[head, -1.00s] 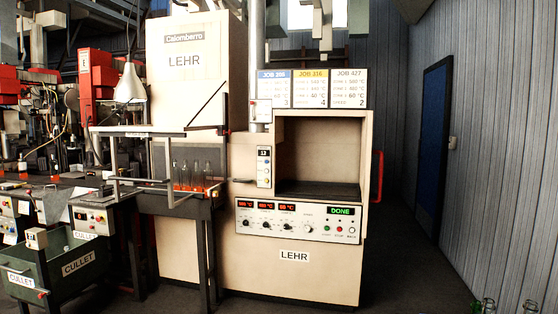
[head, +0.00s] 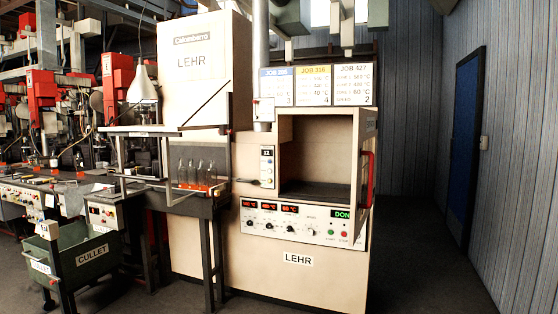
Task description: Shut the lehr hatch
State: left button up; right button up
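The lehr (head: 205,130) is a large cream machine in the middle of the head view. A cream hatch panel (head: 360,145) stands open at the opening's right side, seen nearly edge-on. It carries a red vertical handle (head: 369,178). The panel hides the right end of the control panel (head: 290,221), where a green display shows "DON". Neither of my grippers is in view.
A bench with several clear bottles (head: 196,172) stands against the lehr's left part. A green cullet bin (head: 88,262) is on the floor at left. The floor (head: 425,255) right of the lehr is clear, up to the wall with a blue door (head: 464,135).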

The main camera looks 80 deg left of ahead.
aim_at(365, 120)
jog(key=u, duration=1.85)
jog(key=i, duration=0.1)
jog(key=u, duration=0.8)
